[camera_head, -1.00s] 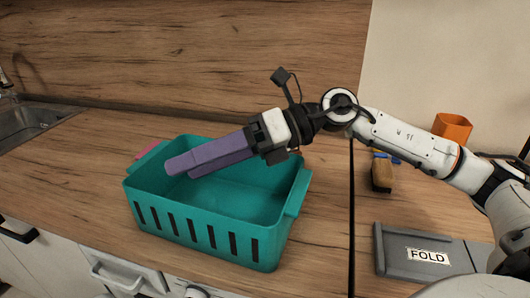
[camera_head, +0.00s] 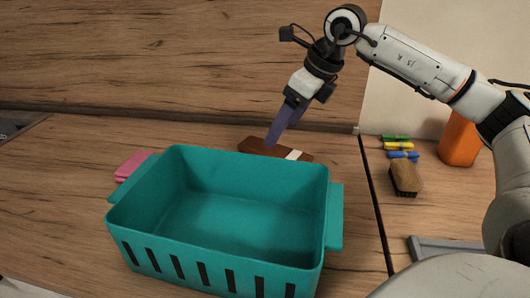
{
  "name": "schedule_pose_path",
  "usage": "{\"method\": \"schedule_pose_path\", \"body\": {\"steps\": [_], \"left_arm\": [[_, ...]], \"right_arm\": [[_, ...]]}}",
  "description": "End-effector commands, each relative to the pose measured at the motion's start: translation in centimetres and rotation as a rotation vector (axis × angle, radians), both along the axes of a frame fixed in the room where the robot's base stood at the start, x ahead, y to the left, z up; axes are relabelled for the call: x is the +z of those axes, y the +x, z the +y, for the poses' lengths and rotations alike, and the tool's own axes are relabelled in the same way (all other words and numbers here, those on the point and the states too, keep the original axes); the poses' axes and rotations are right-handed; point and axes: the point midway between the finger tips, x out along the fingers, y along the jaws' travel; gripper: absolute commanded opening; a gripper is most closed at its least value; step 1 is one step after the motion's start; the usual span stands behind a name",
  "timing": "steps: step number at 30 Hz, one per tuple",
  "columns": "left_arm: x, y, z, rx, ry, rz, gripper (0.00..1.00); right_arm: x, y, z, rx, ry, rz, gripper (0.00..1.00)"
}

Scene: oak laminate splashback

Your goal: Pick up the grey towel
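I see no grey towel in this view. My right gripper (camera_head: 273,143) has purple fingers that point down and slightly left, behind the far rim of a teal basket. The fingers overlap in this view, so I cannot tell whether they are open or shut, and I see nothing held in them. The fingertips appear close to a flat brown item with a pale band (camera_head: 275,150) on the counter; I cannot tell whether they touch it. My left gripper is not in view.
The empty teal basket (camera_head: 150,190) stands on the wooden counter. A pink item (camera_head: 133,165) lies behind its left side. At right are a brush (camera_head: 405,178), several coloured markers (camera_head: 398,146), an orange container (camera_head: 461,139) and part of a grey board (camera_head: 445,250).

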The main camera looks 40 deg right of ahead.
Motion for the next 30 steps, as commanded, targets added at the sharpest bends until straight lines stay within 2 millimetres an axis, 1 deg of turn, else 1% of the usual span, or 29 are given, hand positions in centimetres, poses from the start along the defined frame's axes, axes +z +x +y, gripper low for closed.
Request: {"method": "schedule_pose_path", "body": {"steps": [1,4,9,12,17,24,27,30], "left_arm": [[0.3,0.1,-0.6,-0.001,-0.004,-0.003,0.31],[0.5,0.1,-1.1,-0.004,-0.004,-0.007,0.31],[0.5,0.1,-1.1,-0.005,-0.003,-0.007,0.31],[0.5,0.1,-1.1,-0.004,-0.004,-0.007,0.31],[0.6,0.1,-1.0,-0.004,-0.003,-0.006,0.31],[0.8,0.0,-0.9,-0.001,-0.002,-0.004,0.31],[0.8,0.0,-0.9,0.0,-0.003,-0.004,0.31],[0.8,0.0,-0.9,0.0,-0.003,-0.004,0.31]], "right_arm": [[-0.2,-0.5,-0.5,-0.009,-0.009,0.022,0.73],[-1.4,-0.7,-0.7,-0.014,-0.017,0.048,0.73],[-3.9,0.2,-0.5,-0.014,-0.018,0.05,0.73],[-4.8,0.6,-0.4,-0.014,-0.017,0.048,0.73],[-5.8,1.1,-0.2,-0.013,-0.016,0.047,0.73],[-9.1,2.7,0.0,-0.011,-0.015,0.047,0.73],[-9.8,3.0,0.0,-0.013,-0.015,0.045,0.73],[-10.0,3.0,0.0,-0.014,-0.015,0.045,0.73]]}}
